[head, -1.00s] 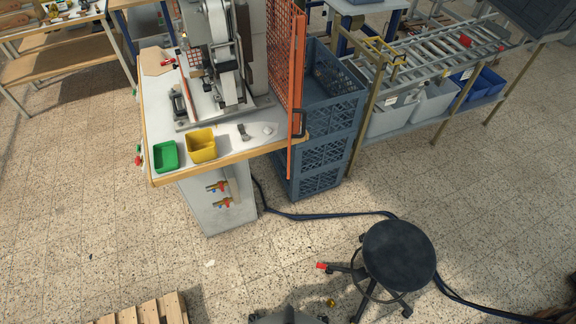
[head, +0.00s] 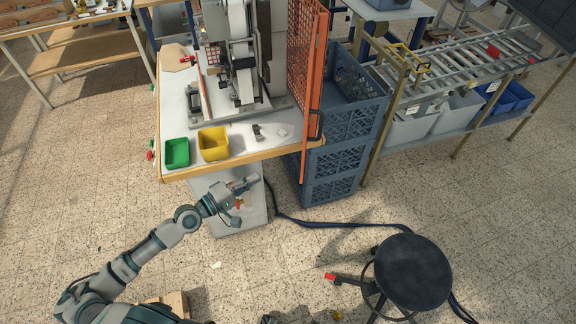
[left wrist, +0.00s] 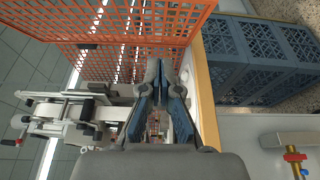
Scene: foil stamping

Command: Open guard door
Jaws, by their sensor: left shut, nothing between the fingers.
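The guard door is an orange mesh panel (head: 306,55) at the right side of the stamping machine (head: 238,60), seen at a steep angle in the head view. A dark handle (head: 316,124) sits low on its front edge post. In the left wrist view the orange mesh (left wrist: 130,28) spans the top, beyond the fingers. My left gripper (head: 246,184) is shut and empty, in front of the bench's front edge, left of the handle and apart from it. Its closed fingers (left wrist: 165,72) also show in the left wrist view. My right gripper is not in view.
A green bin (head: 177,152) and a yellow bin (head: 213,144) stand near the bench front. Blue crates (head: 345,140) are stacked right of the door. A black stool (head: 412,270) stands at the lower right. Red-handled valves (left wrist: 294,156) show in the wrist view. Floor between is mostly clear.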

